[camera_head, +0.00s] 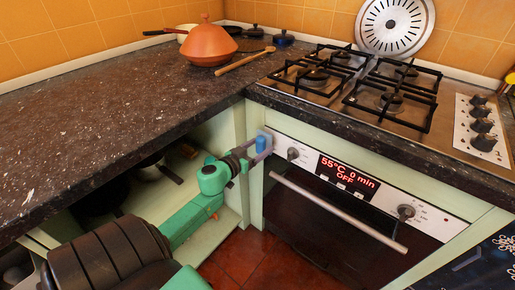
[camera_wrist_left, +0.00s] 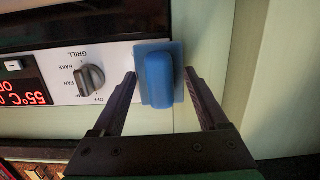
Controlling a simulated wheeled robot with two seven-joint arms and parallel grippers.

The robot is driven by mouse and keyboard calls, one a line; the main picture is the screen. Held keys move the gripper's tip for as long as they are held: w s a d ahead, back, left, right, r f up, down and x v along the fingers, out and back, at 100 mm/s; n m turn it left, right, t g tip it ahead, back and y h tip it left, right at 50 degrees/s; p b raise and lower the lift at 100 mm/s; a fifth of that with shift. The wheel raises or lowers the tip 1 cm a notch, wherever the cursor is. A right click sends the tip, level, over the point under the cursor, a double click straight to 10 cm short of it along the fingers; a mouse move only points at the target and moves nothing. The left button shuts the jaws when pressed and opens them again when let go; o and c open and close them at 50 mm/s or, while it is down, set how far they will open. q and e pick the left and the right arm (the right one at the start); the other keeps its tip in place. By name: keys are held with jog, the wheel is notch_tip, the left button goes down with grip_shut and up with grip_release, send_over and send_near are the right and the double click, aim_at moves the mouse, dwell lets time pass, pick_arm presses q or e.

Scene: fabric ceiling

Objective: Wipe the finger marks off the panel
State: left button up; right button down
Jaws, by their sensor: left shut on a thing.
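The oven's white control panel (camera_head: 340,182) runs across the oven front below the counter, with a left knob (camera_head: 293,154), a right knob (camera_head: 405,212) and a red-lit display (camera_head: 347,176). My left gripper (camera_head: 257,152) is shut on a blue wiping block (camera_head: 263,142) at the panel's left end. In the left wrist view, the blue block (camera_wrist_left: 157,76) has a flat pad behind it and lies against or just in front of the panel's end, beside the knob (camera_wrist_left: 91,78). I cannot make out finger marks. The pad hides the panel behind it. My right gripper is out of view.
The oven handle (camera_head: 335,210) sticks out below the panel. The dark counter edge (camera_head: 350,138) overhangs above it. A gas hob (camera_head: 370,85) and an orange pot (camera_head: 208,43) are on the counter. Open shelves (camera_head: 150,200) lie left of the oven.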

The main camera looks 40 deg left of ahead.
aim_at(277, 145)
pick_arm(q)
jog(key=shift+w, duration=0.6)
jog(key=shift+d+r+p, duration=0.1)
jog(key=shift+d+p, duration=0.25)
jog(key=shift+d, duration=0.05)
jog(key=shift+d+p, duration=0.55)
jog(key=shift+d, duration=1.05)
jog(key=shift+w+a+r+p, duration=0.1)
jog(key=shift+a+p, duration=0.25)
jog(key=shift+a, duration=1.7)
